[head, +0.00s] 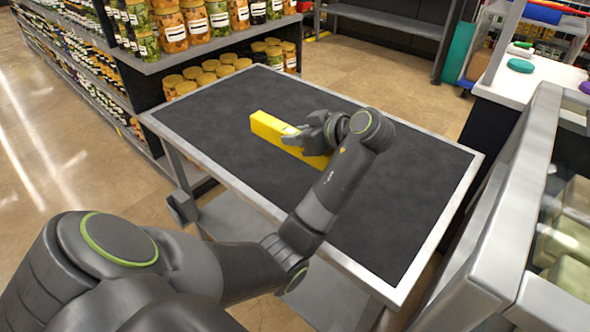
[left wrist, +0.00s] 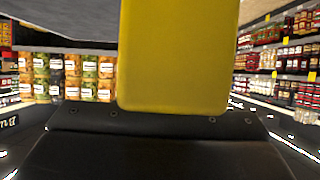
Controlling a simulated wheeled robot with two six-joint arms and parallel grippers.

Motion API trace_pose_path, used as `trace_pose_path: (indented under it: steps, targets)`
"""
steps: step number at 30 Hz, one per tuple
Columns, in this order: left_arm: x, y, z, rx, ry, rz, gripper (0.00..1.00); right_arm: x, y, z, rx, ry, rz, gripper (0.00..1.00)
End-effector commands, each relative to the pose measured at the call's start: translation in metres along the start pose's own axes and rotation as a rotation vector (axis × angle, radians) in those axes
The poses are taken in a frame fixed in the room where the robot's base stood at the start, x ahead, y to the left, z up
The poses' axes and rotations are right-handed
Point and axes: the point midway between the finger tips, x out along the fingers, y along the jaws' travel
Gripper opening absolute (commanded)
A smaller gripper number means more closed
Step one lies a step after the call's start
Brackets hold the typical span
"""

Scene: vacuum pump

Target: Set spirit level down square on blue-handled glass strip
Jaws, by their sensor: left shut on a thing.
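The yellow spirit level (head: 271,128) is a long bar over the middle of the dark table top (head: 230,105). My left gripper (head: 303,138) is shut on it partway along its length, with part of the bar showing to either side. In the left wrist view the spirit level (left wrist: 178,55) fills the upper middle, close to the camera. I cannot tell whether it touches the table or hovers just above it. No blue-handled glass strip can be made out in either view. My right gripper is not in view.
The table top has a pale metal rim (head: 212,168) and looks bare around the level. Shelves of jars (head: 185,25) stand behind it. A white counter (head: 535,82) and a glass-fronted metal case (head: 515,235) stand at the right.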

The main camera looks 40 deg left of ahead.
Motion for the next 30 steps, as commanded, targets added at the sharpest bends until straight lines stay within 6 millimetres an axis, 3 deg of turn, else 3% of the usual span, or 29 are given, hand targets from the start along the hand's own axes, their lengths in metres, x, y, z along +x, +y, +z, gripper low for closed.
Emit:
trace_pose_path:
  steps: [2,15,27,28,30]
  targets:
    - [0.009,0.0,0.017,0.004,-0.001,-0.001,0.04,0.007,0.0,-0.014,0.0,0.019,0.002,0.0]
    - [0.037,-0.001,0.068,0.004,-0.001,-0.001,0.04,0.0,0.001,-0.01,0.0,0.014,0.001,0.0]
    - [0.04,0.0,0.074,0.001,0.0,0.001,0.04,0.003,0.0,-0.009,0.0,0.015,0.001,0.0]
    - [0.04,0.0,0.074,0.002,-0.001,0.001,0.34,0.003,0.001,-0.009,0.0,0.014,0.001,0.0]
    - [0.04,0.0,0.074,0.002,-0.001,0.001,0.43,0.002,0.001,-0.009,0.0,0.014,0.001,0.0]
